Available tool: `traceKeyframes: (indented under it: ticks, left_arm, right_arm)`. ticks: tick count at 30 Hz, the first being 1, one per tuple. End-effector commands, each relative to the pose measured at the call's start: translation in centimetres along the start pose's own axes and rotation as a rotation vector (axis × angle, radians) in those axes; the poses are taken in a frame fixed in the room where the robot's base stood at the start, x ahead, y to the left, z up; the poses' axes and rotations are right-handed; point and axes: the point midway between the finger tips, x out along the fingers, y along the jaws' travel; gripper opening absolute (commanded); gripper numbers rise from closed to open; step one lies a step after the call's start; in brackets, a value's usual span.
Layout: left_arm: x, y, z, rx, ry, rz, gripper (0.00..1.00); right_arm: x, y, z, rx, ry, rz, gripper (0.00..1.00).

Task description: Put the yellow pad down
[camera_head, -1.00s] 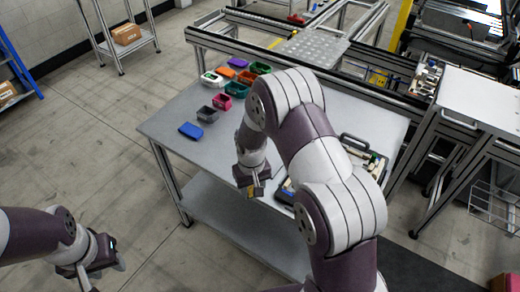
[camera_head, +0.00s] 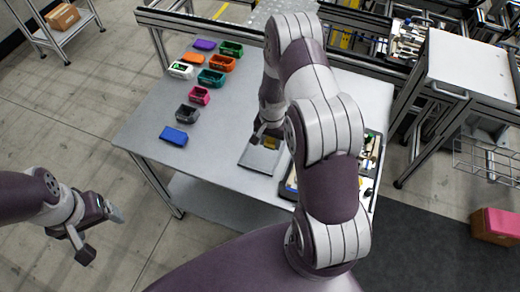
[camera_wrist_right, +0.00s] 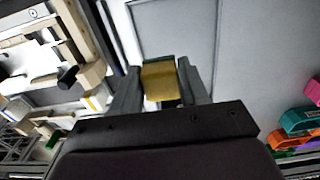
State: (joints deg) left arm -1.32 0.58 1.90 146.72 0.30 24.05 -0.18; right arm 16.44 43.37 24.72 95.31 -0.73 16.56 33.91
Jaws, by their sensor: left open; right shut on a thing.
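The yellow pad (camera_wrist_right: 160,82) is between the fingers of my right gripper (camera_wrist_right: 160,72) in the right wrist view. In the head view the yellow pad (camera_head: 272,143) shows as a small patch, partly hidden by my right arm. My right gripper (camera_head: 266,136) is shut on it, over a flat grey square plate (camera_head: 257,160) on the table. Whether the pad touches the plate or hangs above it I cannot tell. My left gripper (camera_head: 102,235) is open and empty, off the table's left side.
The grey table (camera_head: 225,140) holds several coloured bins at its left and back, with a blue block (camera_head: 173,136) nearest. A black tray of parts (camera_head: 370,165) stands right of the plate, partly behind my arm. The table is clear between bins and plate.

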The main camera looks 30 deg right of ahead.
Motion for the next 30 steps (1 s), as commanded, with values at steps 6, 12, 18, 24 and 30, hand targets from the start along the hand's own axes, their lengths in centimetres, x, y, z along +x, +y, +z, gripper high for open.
traceKeyframes:
  ticks: [6, 12, 18, 24, 30]
  left_arm:
    - [-1.5, 0.0, -0.2, 0.000, 0.000, 0.000, 0.82]
    - [-3.1, 0.0, -0.4, 0.000, 0.000, 0.000, 0.82]
    - [-3.0, 0.0, -0.4, 0.000, 0.000, 0.000, 0.82]
    - [-2.6, 0.0, -0.3, 0.000, 0.000, 0.000, 0.82]
    - [-2.8, 0.0, -0.3, 0.000, 0.000, 0.000, 0.82]
  right_arm:
    - [2.0, -2.5, 2.4, -0.003, -0.001, 0.001, 0.20]
    - [5.2, -2.7, 2.5, -0.001, -0.001, 0.001, 0.20]
    - [6.2, -2.7, 2.4, -0.002, 0.002, -0.001, 0.20]
    - [6.7, -2.7, 2.4, -0.002, 0.001, -0.001, 0.20]
    - [6.4, -2.7, 2.4, -0.002, 0.001, -0.001, 0.70]
